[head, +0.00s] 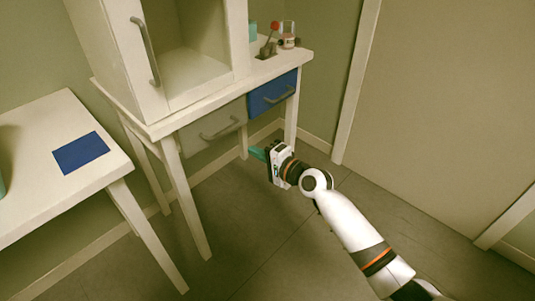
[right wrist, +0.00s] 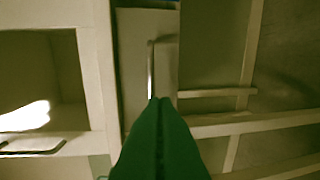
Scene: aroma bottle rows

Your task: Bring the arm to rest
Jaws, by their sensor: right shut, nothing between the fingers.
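My right gripper (head: 258,153) is in front of the desk, just below its drawers, with its arm coming in from the lower right. Its green fingers also show in the right wrist view (right wrist: 159,105), pressed together with nothing between them. The grey drawer (head: 213,126) and the blue drawer (head: 272,92) both look shut, each with a grey bar handle. In the right wrist view a drawer handle (right wrist: 151,70) shows beyond the fingertips; I cannot tell whether they touch it. My left gripper is not in view.
A cabinet with an open compartment (head: 195,68) stands on the desk (head: 160,128). A white table (head: 60,190) with a blue mat (head: 80,153) is at the left. The floor (head: 265,250) in front is clear.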

